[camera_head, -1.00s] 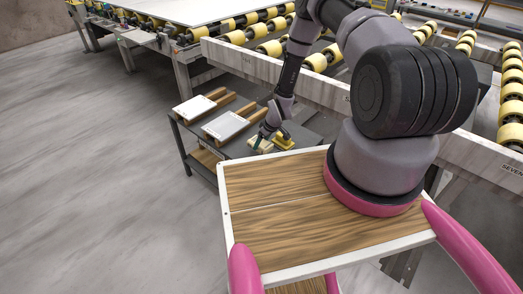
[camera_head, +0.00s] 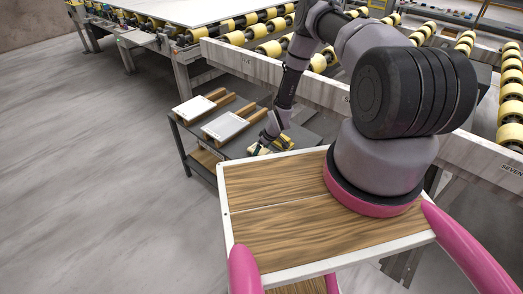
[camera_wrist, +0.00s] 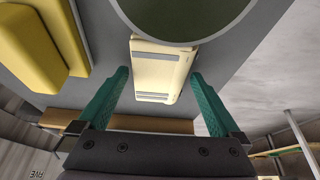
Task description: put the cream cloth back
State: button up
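The cream cloth (camera_wrist: 158,72), a folded block with grey stripes, lies on the grey table top in the wrist view. The green fingers of my gripper (camera_wrist: 159,74) stand open on either side of it. A gap shows between the left finger and the cloth; the right finger is very close to the cloth's edge, and I cannot tell whether it touches. In the head view my gripper (camera_head: 262,143) is low over the near part of the dark table, and the cloth is mostly hidden there.
A yellow object (camera_head: 284,142) sits right beside my gripper; yellow blocks (camera_wrist: 35,45) fill the wrist view's upper left. Two white slabs on wooden supports (camera_head: 193,107) (camera_head: 226,126) lie on the dark table (camera_head: 232,150). A roller conveyor (camera_head: 275,68) stands behind it.

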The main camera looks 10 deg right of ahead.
jog(key=v, duration=1.2)
jog(key=w+d+r+m+h, duration=0.1)
jog(key=w+d+r, duration=0.1)
jog(key=r, duration=0.8)
jog(key=w+d+r+m+h, duration=0.1)
jog(key=w+d+r, duration=0.15)
jog(key=r, duration=0.75)
jog(key=s+r+m+t, duration=0.1)
jog(key=s+r+m, duration=0.2)
jog(key=r, duration=1.6)
jog(key=s+r+m+t, duration=0.1)
jog(key=s+r+m, duration=0.2)
jog(key=s+r, duration=0.95)
jog(key=s+a+r+m, duration=0.1)
jog(key=s+r, duration=0.4)
jog(key=s, duration=0.2)
jog(key=s+a+r+m+t+y, duration=0.1)
jog(key=s+r+m, duration=0.1)
jog(key=s+r, duration=0.3)
jog(key=s, duration=0.2)
jog(key=shift+s+r+m, duration=0.3)
jog(key=shift+s, duration=0.05)
jog(key=shift+t, duration=0.3)
